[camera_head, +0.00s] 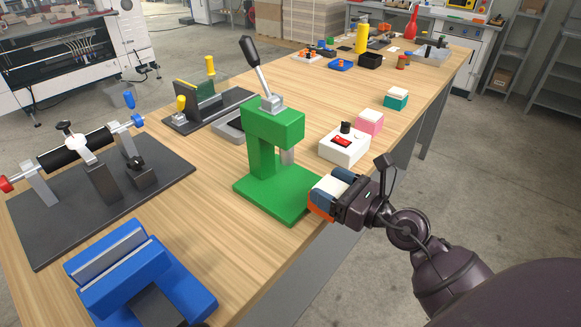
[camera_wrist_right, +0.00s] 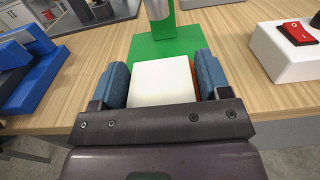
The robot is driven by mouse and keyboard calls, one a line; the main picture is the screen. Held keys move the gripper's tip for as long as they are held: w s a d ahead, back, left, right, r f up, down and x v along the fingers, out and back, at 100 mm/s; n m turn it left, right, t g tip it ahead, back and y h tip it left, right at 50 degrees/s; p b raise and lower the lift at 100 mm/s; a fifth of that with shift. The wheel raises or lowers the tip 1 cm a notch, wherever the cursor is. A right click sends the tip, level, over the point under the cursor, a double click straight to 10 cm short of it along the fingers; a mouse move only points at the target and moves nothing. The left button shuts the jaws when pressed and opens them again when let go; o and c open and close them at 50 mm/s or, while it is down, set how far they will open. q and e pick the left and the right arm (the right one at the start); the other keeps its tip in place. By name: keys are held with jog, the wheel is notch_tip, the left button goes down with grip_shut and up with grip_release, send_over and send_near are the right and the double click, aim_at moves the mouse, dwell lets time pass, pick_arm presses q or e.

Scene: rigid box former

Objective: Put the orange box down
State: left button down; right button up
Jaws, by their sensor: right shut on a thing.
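The orange box (camera_head: 317,206) has a white top and sits between the blue fingers of my right gripper (camera_head: 333,191). In the right wrist view its white top (camera_wrist_right: 162,82) fills the space between the two fingers of the gripper (camera_wrist_right: 162,85), with a sliver of orange beside the right finger. The right gripper is shut on it at the front edge of the bench, beside the green press's base (camera_head: 290,204). Whether the box's underside touches anything is hidden. My left gripper is not in view.
A white switch box (camera_head: 343,148) with a red rocker stands just behind the gripper. Pink (camera_head: 369,122) and teal (camera_head: 396,99) boxes with white tops stand farther back. A blue vise (camera_head: 140,280) is at the front left. The wooden bench (camera_head: 425,85) is clear near the teal box.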

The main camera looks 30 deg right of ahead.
jog(key=x, duration=0.7)
jog(key=shift+w+a, duration=0.15)
jog(key=shift+w, duration=0.1)
jog(key=w, duration=0.2)
jog(key=w+a+f, duration=0.1)
jog(key=shift+w, duration=0.1)
jog(key=shift+r, duration=0.15)
jog(key=shift+b, duration=0.3)
jog(key=o, duration=1)
